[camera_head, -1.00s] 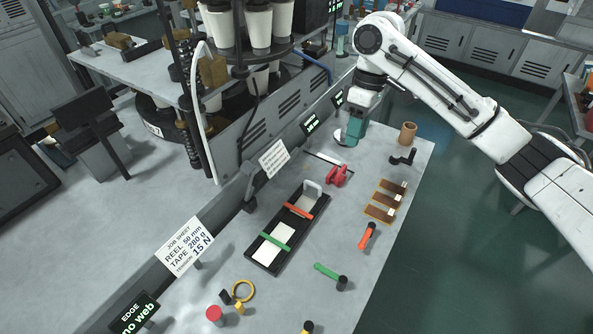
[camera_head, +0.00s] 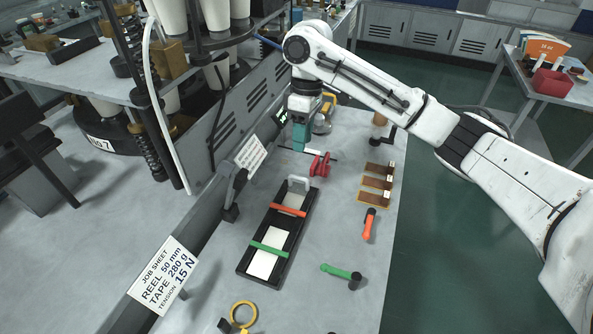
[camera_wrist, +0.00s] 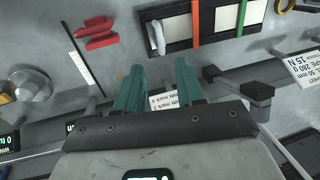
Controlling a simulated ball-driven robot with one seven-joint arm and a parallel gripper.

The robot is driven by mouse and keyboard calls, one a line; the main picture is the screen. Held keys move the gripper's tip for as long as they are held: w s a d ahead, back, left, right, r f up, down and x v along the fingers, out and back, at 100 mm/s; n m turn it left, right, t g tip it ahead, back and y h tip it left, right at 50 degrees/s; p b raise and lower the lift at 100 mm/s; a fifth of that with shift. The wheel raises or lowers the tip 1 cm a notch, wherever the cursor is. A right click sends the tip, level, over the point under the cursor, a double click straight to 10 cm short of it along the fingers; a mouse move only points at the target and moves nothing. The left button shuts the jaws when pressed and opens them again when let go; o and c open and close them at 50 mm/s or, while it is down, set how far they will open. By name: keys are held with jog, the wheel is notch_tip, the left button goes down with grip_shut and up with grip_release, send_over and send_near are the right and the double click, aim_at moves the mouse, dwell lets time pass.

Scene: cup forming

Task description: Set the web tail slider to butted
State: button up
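A long black tray (camera_head: 244,271) lies on the bench with white web strips (camera_head: 263,263) in it. A green bar (camera_head: 268,249) and an orange bar (camera_head: 289,210) cross it. A pale upright handle (camera_head: 299,184) stands at its far end and looks like the web tail slider; I see no label naming it. The handle also shows in the wrist view (camera_wrist: 157,38). My gripper (camera_head: 299,148) is above the bench beyond the handle, apart from it. In the wrist view its two teal fingers (camera_wrist: 158,80) are spread with nothing held between them.
A red part (camera_head: 320,165) sits right of my gripper, beside a dark-edged strip (camera_wrist: 80,60). A black lever post (camera_head: 234,194) and sign cards line the left rail. An orange-handled tool (camera_head: 369,224), a green-handled tool (camera_head: 341,272) and brown plates (camera_head: 375,183) lie right of the tray.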

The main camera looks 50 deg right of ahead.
send_over(294, 192)
jog(key=d, duration=0.2)
notch_tip(294, 192, down, 9)
jog(key=shift+d+f+p, duration=0.1)
jog(key=shift+f+p, duration=0.1)
jog(key=shift+p, duration=0.15)
jog(key=shift+c, duration=0.4)
grip_shut()
